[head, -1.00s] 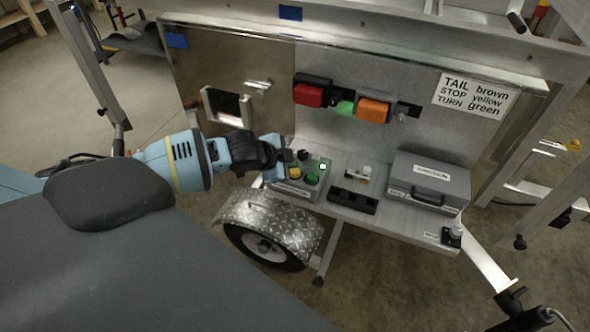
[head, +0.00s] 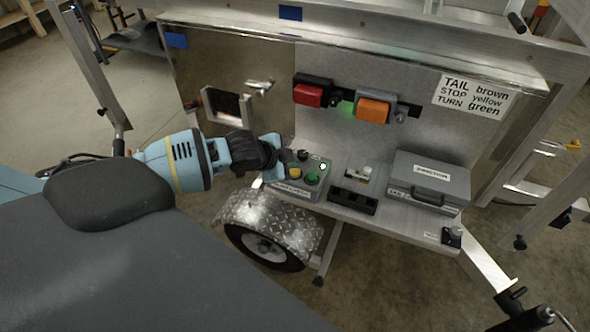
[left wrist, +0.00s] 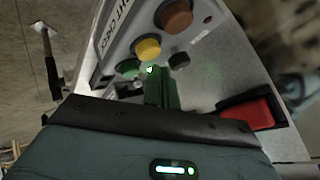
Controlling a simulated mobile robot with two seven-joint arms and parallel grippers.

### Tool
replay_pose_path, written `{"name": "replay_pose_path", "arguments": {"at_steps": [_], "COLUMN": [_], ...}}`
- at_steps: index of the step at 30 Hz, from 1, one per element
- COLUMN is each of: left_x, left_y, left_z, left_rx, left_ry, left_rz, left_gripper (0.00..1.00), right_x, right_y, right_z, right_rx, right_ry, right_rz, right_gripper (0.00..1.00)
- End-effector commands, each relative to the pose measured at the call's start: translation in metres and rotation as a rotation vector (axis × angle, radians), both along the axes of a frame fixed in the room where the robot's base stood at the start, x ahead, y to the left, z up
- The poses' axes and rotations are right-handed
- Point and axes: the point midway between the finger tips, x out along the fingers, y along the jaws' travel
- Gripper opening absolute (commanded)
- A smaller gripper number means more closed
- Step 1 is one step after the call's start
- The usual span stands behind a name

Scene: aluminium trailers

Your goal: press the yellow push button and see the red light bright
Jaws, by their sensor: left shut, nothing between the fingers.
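The grey control box (head: 283,188) stands on the trailer's shelf. Its yellow push button (head: 294,170) shows beside a green button (head: 312,179). The yellow button is larger in the left wrist view (left wrist: 148,48), uncovered. My left gripper (head: 282,163) is at the box's left side, shut and empty. In the left wrist view its green-tinted fingers (left wrist: 160,90) reach towards the buttons, below the yellow one; I cannot tell whether they touch anything. The red light (head: 308,95) on the upright panel looks dull red, not bright. My right gripper is not in view.
An orange light (head: 372,111) is right of the red one, with a faint green glow between. A small lit lamp (head: 322,166) is on the box. The trailer's wheel (head: 264,247) is below.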

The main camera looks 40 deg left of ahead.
Motion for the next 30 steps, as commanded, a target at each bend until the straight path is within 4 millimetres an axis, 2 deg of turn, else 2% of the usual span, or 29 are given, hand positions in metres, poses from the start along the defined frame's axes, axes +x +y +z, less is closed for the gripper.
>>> {"name": "replay_pose_path", "arguments": {"at_steps": [30], "left_x": [0.0000], "left_y": [-0.0001], "left_z": [-0.0099], "left_rx": [0.000], "left_ry": [0.000], "left_rz": [0.000], "left_gripper": [0.00], "right_x": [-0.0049], "right_y": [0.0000], "right_z": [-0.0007], "right_rx": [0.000], "right_ry": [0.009], "right_rz": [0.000], "right_gripper": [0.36]}}
